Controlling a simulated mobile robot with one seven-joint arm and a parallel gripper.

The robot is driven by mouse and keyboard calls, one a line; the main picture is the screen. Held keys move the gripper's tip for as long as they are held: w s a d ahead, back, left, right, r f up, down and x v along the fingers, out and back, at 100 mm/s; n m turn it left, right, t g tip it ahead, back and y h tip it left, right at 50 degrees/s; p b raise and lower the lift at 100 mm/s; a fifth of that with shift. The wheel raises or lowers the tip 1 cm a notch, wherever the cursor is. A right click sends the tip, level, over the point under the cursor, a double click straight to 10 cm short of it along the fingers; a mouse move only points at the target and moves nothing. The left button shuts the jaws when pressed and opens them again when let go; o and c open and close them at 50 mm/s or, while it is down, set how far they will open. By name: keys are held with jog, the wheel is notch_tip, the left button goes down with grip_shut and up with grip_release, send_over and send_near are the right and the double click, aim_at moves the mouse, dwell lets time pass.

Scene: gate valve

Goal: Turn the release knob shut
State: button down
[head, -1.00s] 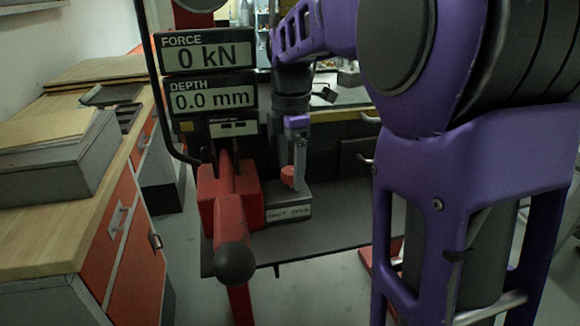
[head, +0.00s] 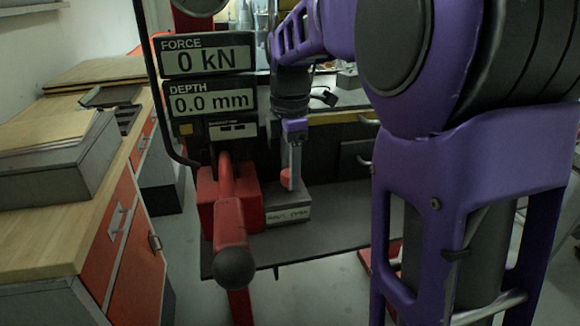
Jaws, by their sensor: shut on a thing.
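The release knob (head: 285,176) is a small orange-red knob above a grey block (head: 288,208) with a white label strip, beside the red pump body. My gripper (head: 290,180) points down at it, with its fingers closed around the knob. A finger hides much of the knob. The label on the block is too small to read surely. The red pump lever (head: 228,200) ends in a black ball and slants toward me. The force display (head: 207,56) reads 0 kN and the depth display (head: 212,98) reads 0.0 mm.
A wooden-topped bench (head: 50,235) with orange drawers and a grey box (head: 58,165) stands on the left. A dark workbench stands behind. My purple arm fills the right side. Grey floor shows in front of the dark plate (head: 345,230).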

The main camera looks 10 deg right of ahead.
jog(key=m+p, duration=0.2)
jog(key=m, duration=0.1)
jog(key=shift+r+m, duration=0.15)
jog(key=shift+m, duration=0.25)
jog(key=m+p, duration=0.2)
jog(key=m, duration=0.2)
jog(key=shift+m, duration=0.3)
jog(key=m+p, duration=0.1)
jog(key=m, duration=0.3)
jog(key=shift+m+p, duration=0.3)
jog(key=shift+p, duration=0.1)
jog(key=shift+m+p, duration=0.3)
jog(key=shift+m, duration=1.8)
jog(key=shift+w, duration=0.1)
jog(key=shift+c, duration=1.4)
grip_release()
